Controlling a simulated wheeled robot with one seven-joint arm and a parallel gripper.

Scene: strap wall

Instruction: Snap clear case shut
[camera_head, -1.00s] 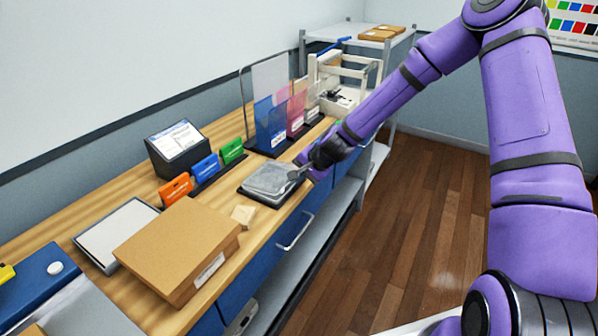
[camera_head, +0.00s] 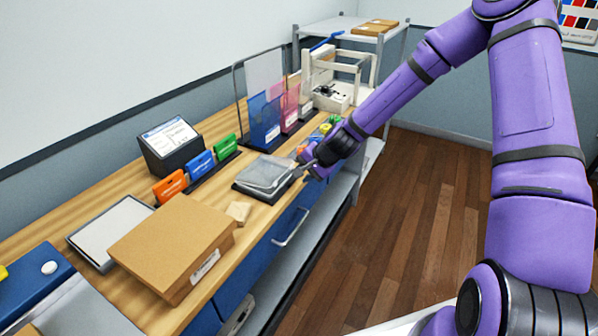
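The clear case (camera_head: 265,173) lies on a dark base on the wooden bench, near the front edge. Its lid looks grey and see-through and appears low over the base; I cannot tell whether it is latched. My gripper (camera_head: 303,168) is at the right edge of the case, with its fingers pointing left toward it. The fingertips are small and partly overlap the case edge, so contact and finger opening are unclear.
A cardboard box (camera_head: 172,243) and a small wooden block (camera_head: 238,211) are left of the case. Orange, blue and green cards (camera_head: 201,163) and a display (camera_head: 170,138) stand behind. Clear coloured panels (camera_head: 266,118) and a white frame (camera_head: 335,80) stand farther back.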

